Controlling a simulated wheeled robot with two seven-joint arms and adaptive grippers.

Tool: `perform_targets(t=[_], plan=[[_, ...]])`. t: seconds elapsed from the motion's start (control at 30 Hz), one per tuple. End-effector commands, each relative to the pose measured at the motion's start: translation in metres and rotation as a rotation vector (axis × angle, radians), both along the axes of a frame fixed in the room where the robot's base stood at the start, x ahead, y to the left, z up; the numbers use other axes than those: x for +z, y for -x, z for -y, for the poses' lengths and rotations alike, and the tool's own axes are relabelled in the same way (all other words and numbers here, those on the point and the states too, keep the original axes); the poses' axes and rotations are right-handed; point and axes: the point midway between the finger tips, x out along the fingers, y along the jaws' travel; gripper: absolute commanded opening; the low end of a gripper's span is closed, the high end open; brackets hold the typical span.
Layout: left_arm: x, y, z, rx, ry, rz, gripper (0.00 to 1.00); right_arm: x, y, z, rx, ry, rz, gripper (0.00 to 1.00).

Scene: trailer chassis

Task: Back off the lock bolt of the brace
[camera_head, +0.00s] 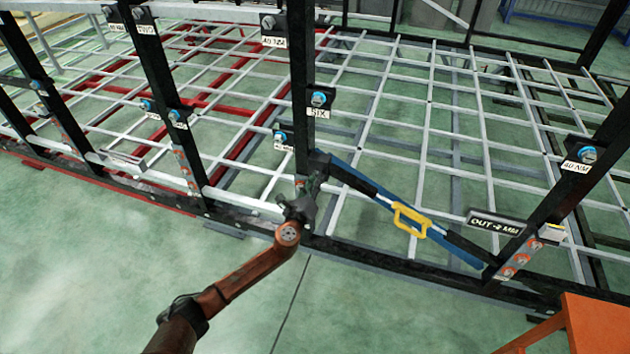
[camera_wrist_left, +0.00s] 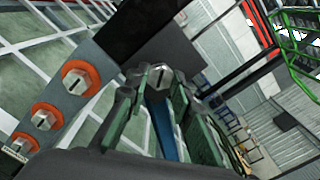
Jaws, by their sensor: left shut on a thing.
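The brace (camera_head: 455,239) is a dark diagonal bar with a yellow handle (camera_head: 410,221), running from a black post down right to the foot of another post. A blue strip lies along it. My left gripper (camera_head: 311,182) is at the brace's upper left end, against the post. In the left wrist view, the lock bolt (camera_wrist_left: 160,75) is a silver hex head with a dark line on its face. My left gripper's green-padded fingers (camera_wrist_left: 158,92) are shut on it, one on each side. The gripper hides the bolt in the head view. My right gripper is out of view.
A plate with orange-ringed bolts (camera_wrist_left: 46,117) sits close left of the fingers in the left wrist view. Black posts with blue bolts and labels, such as SIX (camera_head: 318,113), line the chassis edge. An "OUT" sign (camera_head: 496,223) stands by the brace's lower end. An orange stand (camera_head: 597,322) is at lower right.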

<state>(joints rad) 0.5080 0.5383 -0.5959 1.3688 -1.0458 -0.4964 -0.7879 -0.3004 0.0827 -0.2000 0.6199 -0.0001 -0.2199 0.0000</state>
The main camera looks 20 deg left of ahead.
Motion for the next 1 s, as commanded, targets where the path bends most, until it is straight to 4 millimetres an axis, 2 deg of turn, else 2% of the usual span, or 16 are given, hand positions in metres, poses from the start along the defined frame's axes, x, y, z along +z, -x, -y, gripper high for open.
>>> perform_targets(t=[0.5, 1.0], plan=[[-0.003, 0.000, -0.001, 0.003, 0.435, -0.016, 0.00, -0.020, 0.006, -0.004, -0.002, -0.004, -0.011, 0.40], [-0.001, 0.000, -0.001, 0.004, 0.910, -0.030, 0.00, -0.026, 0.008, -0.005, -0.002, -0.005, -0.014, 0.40]])
